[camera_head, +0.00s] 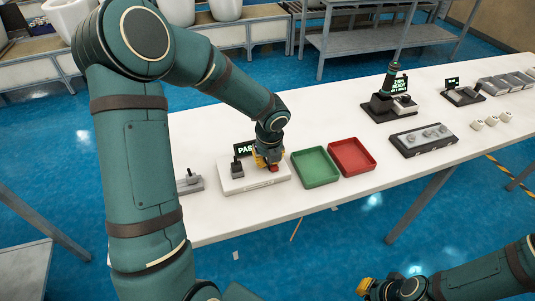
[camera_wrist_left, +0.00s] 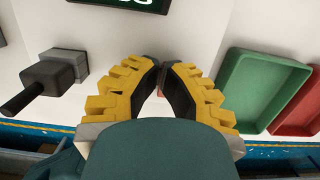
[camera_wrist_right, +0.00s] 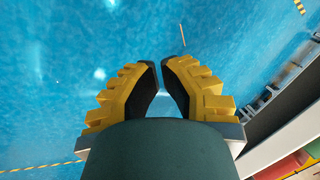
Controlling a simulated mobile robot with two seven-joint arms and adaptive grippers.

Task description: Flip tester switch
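The tester is a white box (camera_head: 262,184) on the table with a lit display (camera_head: 245,149) reading "PAS", the rest hidden by my left gripper. Its dark switch (camera_head: 237,168) stands on the box's left part; in the left wrist view the switch lever (camera_wrist_left: 35,85) lies left of the fingers, apart from them. My left gripper (camera_head: 270,163) points down over the right part of the box, at a small red part (camera_head: 274,168).
A green tray (camera_head: 315,183) and a red tray (camera_head: 352,173) stand right of the tester. A grey switch block (camera_head: 188,184) is left of it. Farther right are another device (camera_head: 390,105) with a display and a part holder (camera_head: 423,140). The table front is clear.

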